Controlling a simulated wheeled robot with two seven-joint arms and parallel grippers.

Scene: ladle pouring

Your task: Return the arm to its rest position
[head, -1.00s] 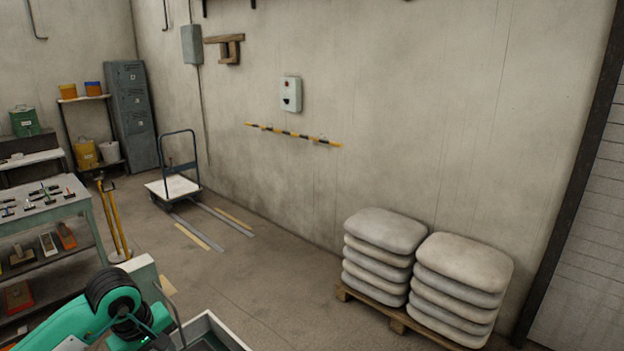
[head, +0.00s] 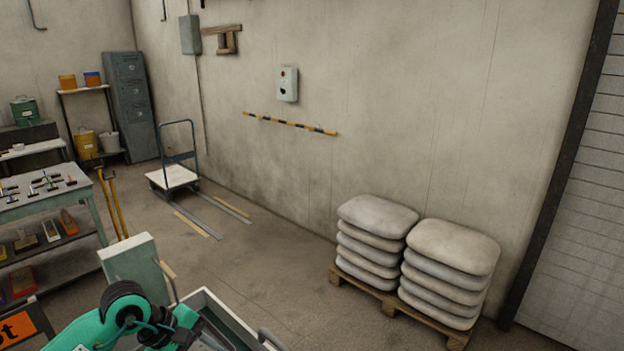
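A green and black arm link of mine (head: 125,320) shows at the bottom left of the head view, with dark cables on it. Its far end runs into a dark part at the bottom edge, and no gripper fingers can be made out. Neither of my grippers is in view. No ladle is in view.
A grey open-topped container with a metal handle (head: 235,318) stands right behind my arm. A pale green upright panel (head: 131,262) is beside it. An orange sign (head: 18,328) is at the lower left. Stacked sacks (head: 450,265) sit on a pallet (head: 385,304) at right.

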